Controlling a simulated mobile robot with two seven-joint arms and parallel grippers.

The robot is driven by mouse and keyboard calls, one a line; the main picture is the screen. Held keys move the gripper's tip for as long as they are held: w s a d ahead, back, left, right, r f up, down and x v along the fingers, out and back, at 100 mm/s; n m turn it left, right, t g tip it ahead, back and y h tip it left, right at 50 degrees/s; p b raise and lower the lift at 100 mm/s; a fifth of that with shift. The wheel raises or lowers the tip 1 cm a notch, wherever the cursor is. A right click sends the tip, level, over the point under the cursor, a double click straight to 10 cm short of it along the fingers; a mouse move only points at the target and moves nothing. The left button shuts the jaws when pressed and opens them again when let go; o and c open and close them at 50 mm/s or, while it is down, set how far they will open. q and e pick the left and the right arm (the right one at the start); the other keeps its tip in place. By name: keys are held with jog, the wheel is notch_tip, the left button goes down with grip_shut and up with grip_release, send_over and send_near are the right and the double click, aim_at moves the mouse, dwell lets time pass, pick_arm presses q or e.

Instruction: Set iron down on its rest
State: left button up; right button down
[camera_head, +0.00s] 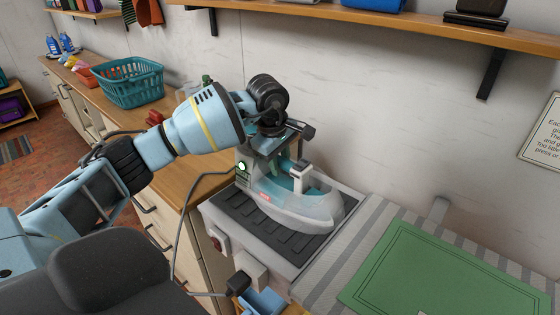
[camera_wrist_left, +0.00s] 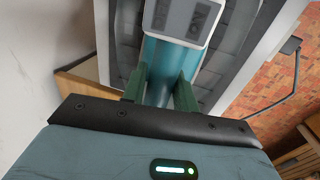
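The iron (camera_head: 295,205), with a pale translucent body and a teal handle, is over the dark ribbed pad of its grey rest (camera_head: 325,248). Its sole looks level and at or very near the pad; I cannot tell whether it touches. My left gripper (camera_head: 288,165) comes down from above at the handle. In the left wrist view the green fingers (camera_wrist_left: 160,92) stand on both sides of the teal handle (camera_wrist_left: 168,70), close against it. The iron's grey top end with lettering (camera_wrist_left: 183,18) also shows there. My right gripper is not in view.
A striped ironing board (camera_head: 350,270) with a folded green cloth (camera_head: 440,275) lies right of the rest. A cord runs along the rest's left side. A wooden counter with a teal basket (camera_head: 130,82) is behind left. A wall shelf (camera_head: 400,20) hangs above.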

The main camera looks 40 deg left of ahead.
aim_at(276, 188)
pick_arm(q)
jog(key=o, duration=0.4)
jog(key=shift+r, duration=0.1)
jog(key=shift+s+f, duration=0.1)
jog(key=shift+f, duration=0.15)
jog(key=v, duration=0.8)
jog(key=shift+r, duration=0.1)
